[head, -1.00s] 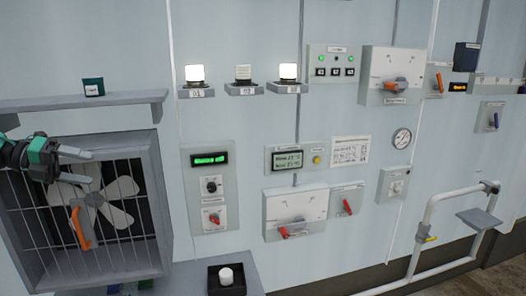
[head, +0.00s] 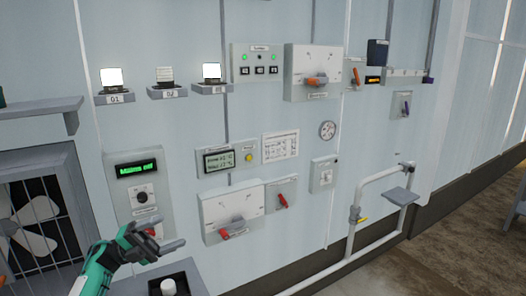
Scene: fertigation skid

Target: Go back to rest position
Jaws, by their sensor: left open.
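My left gripper (head: 165,236) is in the lower left of the head view, its green and black arm coming up from the bottom edge. It is open, with nothing seen between its fingers. It shows in front of the lower part of the panel with the green display (head: 136,170) and partly hides a red knob there. I cannot tell how far it is from the wall. My right gripper is not in view.
A caged fan (head: 35,245) is at the left under a grey shelf (head: 38,111). A black tray with a white knob (head: 168,287) is just below the gripper. A white pipe rail (head: 352,215) stands at the right, with open floor (head: 460,225) beyond.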

